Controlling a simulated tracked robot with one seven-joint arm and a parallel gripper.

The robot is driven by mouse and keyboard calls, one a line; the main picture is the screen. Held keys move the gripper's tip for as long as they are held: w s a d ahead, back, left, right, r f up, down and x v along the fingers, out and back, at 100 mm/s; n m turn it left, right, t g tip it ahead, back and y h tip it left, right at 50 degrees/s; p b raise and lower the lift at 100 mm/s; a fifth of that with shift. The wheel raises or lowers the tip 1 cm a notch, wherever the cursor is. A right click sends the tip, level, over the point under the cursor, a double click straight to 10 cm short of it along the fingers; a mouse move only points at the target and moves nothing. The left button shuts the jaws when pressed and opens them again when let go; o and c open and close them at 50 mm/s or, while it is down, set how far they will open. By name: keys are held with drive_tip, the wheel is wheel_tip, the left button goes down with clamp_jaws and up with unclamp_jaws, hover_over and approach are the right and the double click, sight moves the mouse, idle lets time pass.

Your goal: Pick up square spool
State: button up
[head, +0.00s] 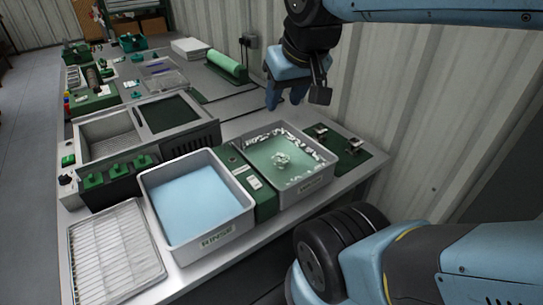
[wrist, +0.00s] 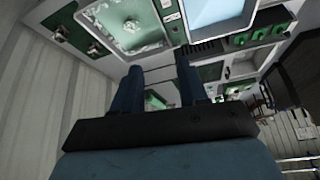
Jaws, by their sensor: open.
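My gripper (head: 284,98) hangs above the back of the bench near the corrugated wall, with its blue fingers pointing down. In the wrist view, the two fingers of my gripper (wrist: 157,75) stand apart with nothing between them. I cannot single out a square spool with certainty. Several small green pieces lie far off on the bench's left end, too small to tell apart. A green roll (head: 227,66) lies along the back of the bench.
A grey tub of blue liquid marked RINSE (head: 200,242) stands at the front. Beside it is a tub of greenish liquid (head: 320,179) with white bits floating. A wire rack (head: 73,240), a two-bay unit (head: 205,138) and a green fixture plate (head: 368,157) crowd the bench.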

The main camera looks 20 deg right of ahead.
drive_tip(key=o, duration=0.3)
drive_tip(key=shift+w, duration=0.2)
drive_tip(key=o, duration=0.5)
drive_tip(key=w+f+m, duration=0.1)
drive_tip(key=w+m, duration=0.1)
drive_tip(key=w+d+f+m+g, duration=0.1)
drive_tip(key=w+m, duration=0.1)
drive_tip(key=w, duration=0.1)
drive_tip(key=w+f+m, duration=0.1)
drive_tip(key=w+m, duration=0.1)
drive_tip(key=m, duration=0.1)
drive_tip(key=shift+w+d+y, duration=0.25)
drive_tip(key=shift+w+y, duration=0.15)
drive_tip(key=shift+c, duration=0.2)
drive_tip(key=m+g, duration=0.5)
drive_tip(key=m, duration=1.7)
hover_over(281, 159)
wheel_tip(281, 159, down, 25)
drive_tip(key=shift+h, duration=0.4)
drive_tip(key=shift+d+f, duration=0.1)
drive_tip(key=shift+f, duration=6.8)
